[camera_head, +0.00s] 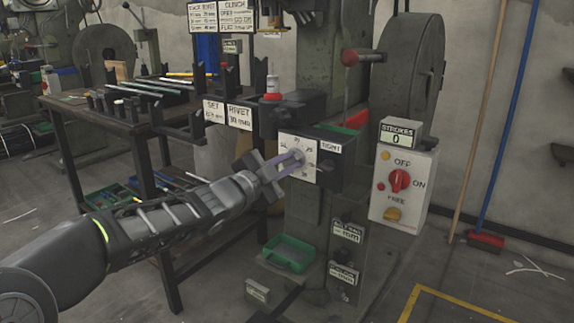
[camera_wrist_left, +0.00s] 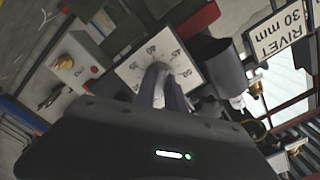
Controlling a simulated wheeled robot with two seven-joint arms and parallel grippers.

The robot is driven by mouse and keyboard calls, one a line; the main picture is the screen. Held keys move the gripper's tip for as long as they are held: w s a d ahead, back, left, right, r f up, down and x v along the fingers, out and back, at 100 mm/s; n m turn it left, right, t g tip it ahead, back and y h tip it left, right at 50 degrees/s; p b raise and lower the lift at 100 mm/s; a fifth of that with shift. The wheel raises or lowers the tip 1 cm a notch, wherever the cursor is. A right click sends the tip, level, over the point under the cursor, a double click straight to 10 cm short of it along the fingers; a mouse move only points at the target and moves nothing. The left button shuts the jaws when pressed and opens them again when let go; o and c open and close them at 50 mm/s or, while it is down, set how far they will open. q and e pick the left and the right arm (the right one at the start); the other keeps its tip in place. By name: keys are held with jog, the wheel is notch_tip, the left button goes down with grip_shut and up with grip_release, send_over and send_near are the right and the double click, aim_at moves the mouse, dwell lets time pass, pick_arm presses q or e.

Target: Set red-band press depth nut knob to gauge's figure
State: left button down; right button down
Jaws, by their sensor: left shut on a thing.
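The press depth dial (camera_head: 312,157) is a white plate with numbers around its rim, on a dark box at the front of the green-grey press (camera_head: 322,60). My left gripper (camera_head: 290,163) is shut on the knob at the dial's middle, and the fingers hide most of the knob. In the left wrist view the fingers (camera_wrist_left: 161,88) reach the middle of the dial plate (camera_wrist_left: 172,52). The setting on the dial cannot be read for sure. A gauge with a red base (camera_head: 273,90) stands left of the press head. My right gripper is not in view.
A control box (camera_head: 403,185) with a red switch and a strokes counter (camera_head: 397,136) reading 0 is right of the dial. A "RIVET 30 mm" sign (camera_head: 239,115) hangs at left. A green tray (camera_head: 289,253) sits below. A workbench (camera_head: 65,108) stands left.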

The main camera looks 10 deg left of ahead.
pick_arm(q)
jog(key=c, duration=1.4)
grip_release()
jog(key=p+v, duration=0.2)
jog(key=v, duration=0.6)
